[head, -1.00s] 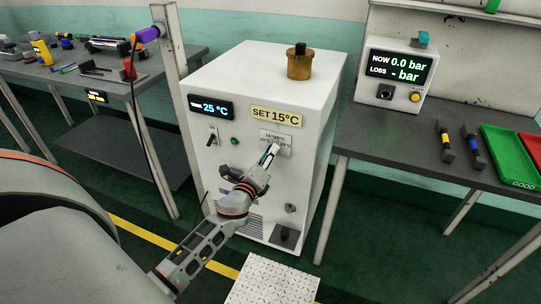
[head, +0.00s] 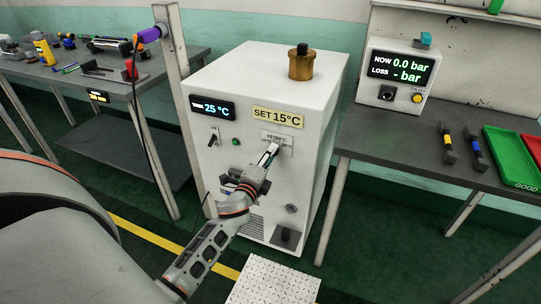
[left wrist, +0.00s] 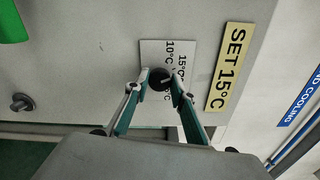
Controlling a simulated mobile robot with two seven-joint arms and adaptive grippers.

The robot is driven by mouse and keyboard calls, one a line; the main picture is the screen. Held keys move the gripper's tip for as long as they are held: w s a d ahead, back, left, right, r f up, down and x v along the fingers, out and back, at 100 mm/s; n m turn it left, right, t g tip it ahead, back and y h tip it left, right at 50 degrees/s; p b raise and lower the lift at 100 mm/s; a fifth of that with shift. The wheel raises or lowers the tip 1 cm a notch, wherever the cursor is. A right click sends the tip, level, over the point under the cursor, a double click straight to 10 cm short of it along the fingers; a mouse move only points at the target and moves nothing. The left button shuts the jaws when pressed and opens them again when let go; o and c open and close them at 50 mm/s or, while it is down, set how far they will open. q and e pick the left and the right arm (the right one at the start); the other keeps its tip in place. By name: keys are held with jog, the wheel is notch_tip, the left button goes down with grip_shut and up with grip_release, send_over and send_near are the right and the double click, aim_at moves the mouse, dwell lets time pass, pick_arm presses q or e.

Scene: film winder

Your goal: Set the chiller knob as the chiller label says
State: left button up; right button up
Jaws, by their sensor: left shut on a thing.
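The chiller (head: 262,65) is a white cabinet in the middle of the head view. Its yellow label (head: 277,117) reads SET 15°C, and the label also shows in the left wrist view (left wrist: 230,66). Its display (head: 212,107) reads 25 °C. The dark round chiller knob (left wrist: 160,80) sits on a white scale plate (left wrist: 152,50) with 10°C and 15°C marks legible. My left gripper (left wrist: 161,76) has its fingers on both sides of the knob and is shut on it. In the head view my left gripper (head: 268,157) covers the knob. The knob's pointer direction is unclear.
A switch (head: 213,136) and a green lamp (head: 236,142) are left of the plate. A brass fitting (head: 301,64) stands on the chiller. A bench with a pressure tester (head: 398,75) is at right, and a tool bench (head: 195,62) at left.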

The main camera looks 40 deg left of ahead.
pick_arm(q)
jog(key=o, duration=1.1)
jog(key=v, duration=1.2)
